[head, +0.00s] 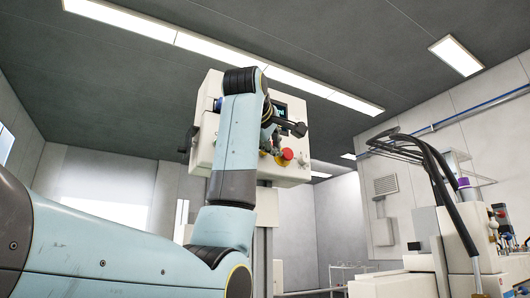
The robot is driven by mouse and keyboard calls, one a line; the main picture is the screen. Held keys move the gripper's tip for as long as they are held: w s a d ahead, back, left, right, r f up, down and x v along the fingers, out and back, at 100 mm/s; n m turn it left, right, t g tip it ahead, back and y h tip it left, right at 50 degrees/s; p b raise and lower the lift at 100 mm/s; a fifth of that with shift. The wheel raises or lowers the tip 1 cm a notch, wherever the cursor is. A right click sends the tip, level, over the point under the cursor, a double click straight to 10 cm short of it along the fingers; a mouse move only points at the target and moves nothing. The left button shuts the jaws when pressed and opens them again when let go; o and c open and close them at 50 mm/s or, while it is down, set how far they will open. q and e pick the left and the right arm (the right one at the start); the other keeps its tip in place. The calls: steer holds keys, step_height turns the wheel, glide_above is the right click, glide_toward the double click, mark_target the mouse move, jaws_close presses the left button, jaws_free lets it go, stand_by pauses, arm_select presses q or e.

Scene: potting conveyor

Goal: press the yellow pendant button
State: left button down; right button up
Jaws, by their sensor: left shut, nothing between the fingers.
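The pendant (203,150) is a cream box in the middle of the head view, with a dark screen on its front. My left arm crosses in front of it and hides much of its face. My left gripper (297,129) is shut and empty in front of the pendant face, near the screen. A red mushroom button (287,154) with some yellow around it sits below the gripper. Small red and yellow spots show left of it, partly behind my arm. I cannot make out a separate yellow button clearly. I cannot tell whether the gripper touches the pendant. My right gripper is not in view.
A grey post (263,245) stands below the pendant. On the right is a cream machine (455,232) with curved black bars (450,180) rising from it. A wire rack (350,270) stands low in the background. Open space lies between pendant and machine.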

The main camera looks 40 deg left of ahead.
arm_select(q)
steer(key=shift+w+a, duration=0.1)
steer(key=shift+a, duration=0.35)
steer(key=shift+w+a, duration=0.2)
steer(key=shift+a, duration=0.2)
stand_by(0.7)
steer(key=shift+d, duration=0.1)
steer(key=shift+s+d, duration=0.35)
steer(key=shift+d, duration=0.4)
steer(key=d, duration=0.1)
steer(key=s+d, duration=0.1)
steer(key=d, duration=0.1)
steer(key=s+d, duration=0.1)
steer(key=shift+d, duration=0.3)
steer(key=shift+w+f, duration=0.1)
stand_by(0.9)
